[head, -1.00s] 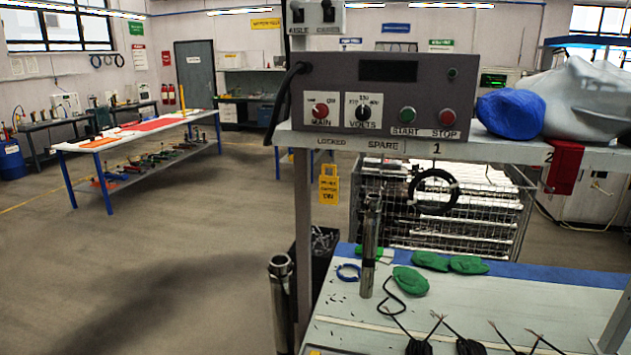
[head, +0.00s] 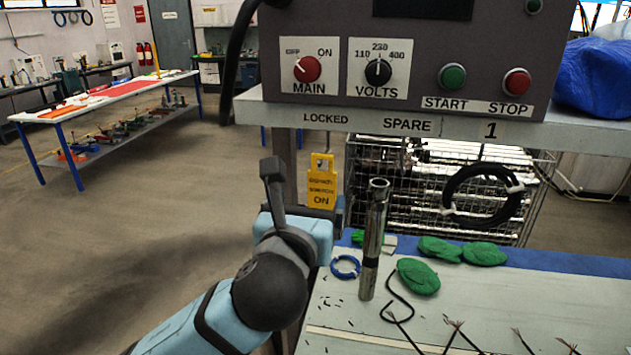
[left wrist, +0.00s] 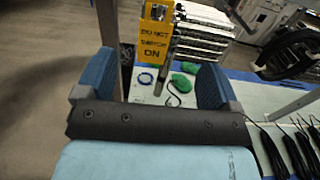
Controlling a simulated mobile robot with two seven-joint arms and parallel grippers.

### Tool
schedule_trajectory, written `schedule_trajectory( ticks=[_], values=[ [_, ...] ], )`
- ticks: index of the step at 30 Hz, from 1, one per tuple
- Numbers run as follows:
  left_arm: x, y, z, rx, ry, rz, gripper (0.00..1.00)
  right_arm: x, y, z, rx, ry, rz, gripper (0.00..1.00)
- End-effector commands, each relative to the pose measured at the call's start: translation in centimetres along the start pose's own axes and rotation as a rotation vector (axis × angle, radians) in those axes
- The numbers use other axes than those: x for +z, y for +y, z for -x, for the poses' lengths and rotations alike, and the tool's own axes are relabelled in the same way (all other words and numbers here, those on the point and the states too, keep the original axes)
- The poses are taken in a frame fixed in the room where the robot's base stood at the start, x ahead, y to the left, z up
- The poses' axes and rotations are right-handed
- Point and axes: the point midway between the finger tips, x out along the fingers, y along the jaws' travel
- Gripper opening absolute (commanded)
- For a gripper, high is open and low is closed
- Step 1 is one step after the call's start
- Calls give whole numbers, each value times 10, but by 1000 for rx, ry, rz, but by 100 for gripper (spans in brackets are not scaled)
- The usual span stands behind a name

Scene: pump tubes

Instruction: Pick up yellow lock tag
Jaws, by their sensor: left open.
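The yellow lock tag (head: 321,190) hangs under the shelf's LOCKED label, with a small lock at its top. Its visible text includes "SWITCH ON". My left gripper (head: 325,215) is at the tag's lower part in the head view, its arm coming up from below. In the left wrist view the tag (left wrist: 154,42) hangs upright in front of the open left gripper (left wrist: 155,64), roughly centred between the blue fingers. Whether the fingers touch it, I cannot tell. My right gripper is not in view.
A control box (head: 400,45) stands on the shelf (head: 360,118) above the tag. A shelf post (head: 286,150) is just left of it. Below are a workbench (head: 400,325), a metal pump tube (head: 373,240), a blue ring (head: 345,267) and green cloths (head: 417,276).

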Motion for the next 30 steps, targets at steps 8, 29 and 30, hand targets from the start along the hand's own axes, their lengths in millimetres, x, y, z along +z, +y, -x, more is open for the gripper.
schedule_trajectory(
  ticks=[8, 29, 30],
  values=[
    [1, 0, -54, 0, 2, 3, 87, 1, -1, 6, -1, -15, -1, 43],
    [-5, 4, -128, -2, 1, 5, 87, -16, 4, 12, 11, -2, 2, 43],
    [-6, 4, -129, -2, 1, 5, 87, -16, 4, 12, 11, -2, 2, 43]
  ],
)
